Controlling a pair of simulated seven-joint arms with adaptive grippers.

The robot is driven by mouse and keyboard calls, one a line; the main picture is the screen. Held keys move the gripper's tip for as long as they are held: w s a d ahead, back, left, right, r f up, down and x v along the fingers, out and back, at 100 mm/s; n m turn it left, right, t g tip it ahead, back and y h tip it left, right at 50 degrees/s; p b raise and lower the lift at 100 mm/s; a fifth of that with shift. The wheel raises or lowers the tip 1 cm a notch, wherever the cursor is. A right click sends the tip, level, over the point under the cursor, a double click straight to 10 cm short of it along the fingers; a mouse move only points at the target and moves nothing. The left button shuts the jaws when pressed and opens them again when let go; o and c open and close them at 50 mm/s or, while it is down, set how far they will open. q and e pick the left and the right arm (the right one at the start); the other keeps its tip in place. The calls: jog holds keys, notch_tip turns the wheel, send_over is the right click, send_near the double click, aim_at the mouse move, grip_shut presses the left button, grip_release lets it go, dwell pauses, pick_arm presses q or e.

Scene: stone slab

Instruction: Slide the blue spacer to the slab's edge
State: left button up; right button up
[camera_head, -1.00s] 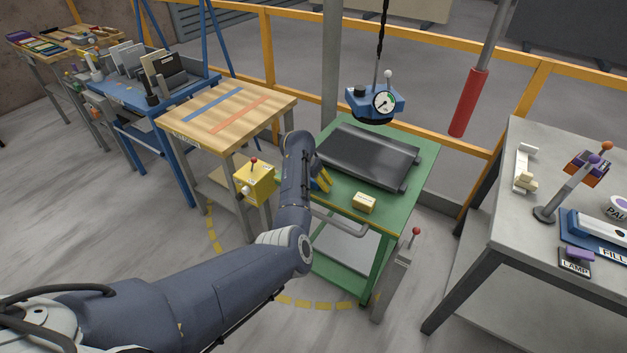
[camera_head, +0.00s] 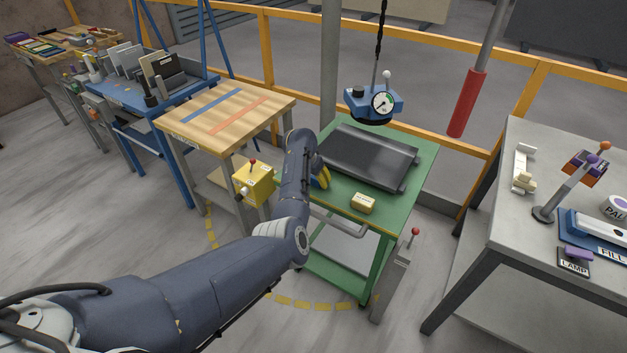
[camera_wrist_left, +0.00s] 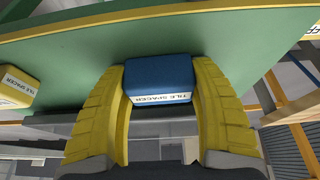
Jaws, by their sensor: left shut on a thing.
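The blue spacer (camera_wrist_left: 160,80), labelled TILE SPACER, sits between the two yellow fingers of my left gripper (camera_wrist_left: 162,100) in the left wrist view. The gripper is shut on it, at the green cart top (camera_wrist_left: 190,35) near its edge. In the head view my left gripper (camera_head: 320,177) is at the left side of the green cart, mostly hidden by my arm, and the spacer is barely visible there. A dark flat slab (camera_head: 368,156) lies on the cart, to the right of and behind the gripper. My right gripper is not in view.
A cream-yellow spacer (camera_head: 363,203) lies at the cart's front; it also shows in the left wrist view (camera_wrist_left: 17,88). A blue gauge device (camera_head: 374,103) hangs above the slab's back edge. A yellow box with a red lever (camera_head: 253,184) stands left of my arm.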

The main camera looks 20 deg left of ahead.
pick_arm(q)
jog(key=shift+w+d, duration=0.2)
jog(key=shift+w, duration=0.65)
jog(key=shift+w+d, duration=0.25)
jog(key=shift+w, duration=0.55)
jog(key=shift+w+d, duration=0.2)
jog(key=shift+w, duration=0.65)
